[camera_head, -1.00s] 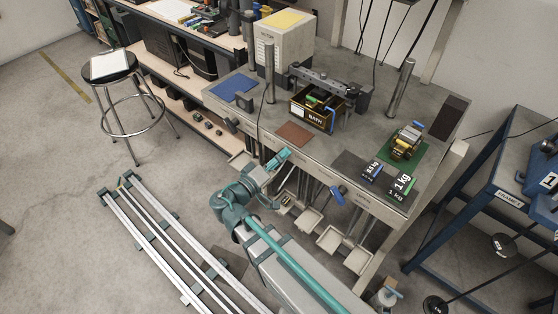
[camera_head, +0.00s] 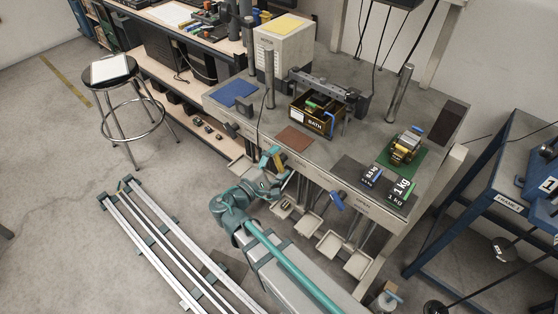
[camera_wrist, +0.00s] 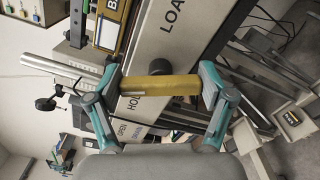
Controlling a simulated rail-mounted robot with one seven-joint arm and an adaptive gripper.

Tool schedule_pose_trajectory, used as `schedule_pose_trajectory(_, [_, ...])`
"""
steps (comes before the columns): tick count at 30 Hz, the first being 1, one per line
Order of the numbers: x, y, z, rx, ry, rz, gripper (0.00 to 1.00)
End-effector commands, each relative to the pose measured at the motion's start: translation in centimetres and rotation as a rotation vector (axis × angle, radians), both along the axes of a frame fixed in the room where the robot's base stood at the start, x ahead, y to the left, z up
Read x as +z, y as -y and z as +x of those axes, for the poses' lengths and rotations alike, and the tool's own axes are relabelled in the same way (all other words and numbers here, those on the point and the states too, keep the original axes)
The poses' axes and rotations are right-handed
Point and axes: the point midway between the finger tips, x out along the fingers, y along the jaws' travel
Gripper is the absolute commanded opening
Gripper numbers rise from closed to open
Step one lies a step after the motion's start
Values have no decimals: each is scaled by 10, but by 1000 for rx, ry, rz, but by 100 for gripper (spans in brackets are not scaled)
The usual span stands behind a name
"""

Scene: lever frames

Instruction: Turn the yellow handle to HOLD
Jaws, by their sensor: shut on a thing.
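The yellow handle (camera_wrist: 160,86) lies across the middle of the wrist view, just below a dark round knob (camera_wrist: 160,67) on the grey panel. My gripper (camera_wrist: 160,90) is shut on the handle, with one teal finger at each end of it. The HOLD label (camera_wrist: 131,108) is partly covered beside the left finger. The LOAD label (camera_wrist: 174,14) is at the top, and a label reading OPEN DRAIN (camera_wrist: 130,131) is at lower left. In the head view my gripper (camera_head: 274,160) is at the bench's front face, with a yellow patch of the handle (camera_head: 265,161) showing.
A blue handle (camera_head: 337,200) sits further right on the bench front. Several pale trays (camera_head: 330,244) hang below it. The BATH box (camera_head: 314,115) and black weights (camera_head: 399,190) stand on the bench top. A rail (camera_head: 160,245) lies on the floor at left.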

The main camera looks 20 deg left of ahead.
Motion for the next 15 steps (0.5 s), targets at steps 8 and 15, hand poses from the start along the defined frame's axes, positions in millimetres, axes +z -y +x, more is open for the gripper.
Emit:
schedule_pose_trajectory(8, [2,-1,0,1,-91,-191,46])
schedule_pose_trajectory(15, [2,-1,1,1,-136,-287,46])
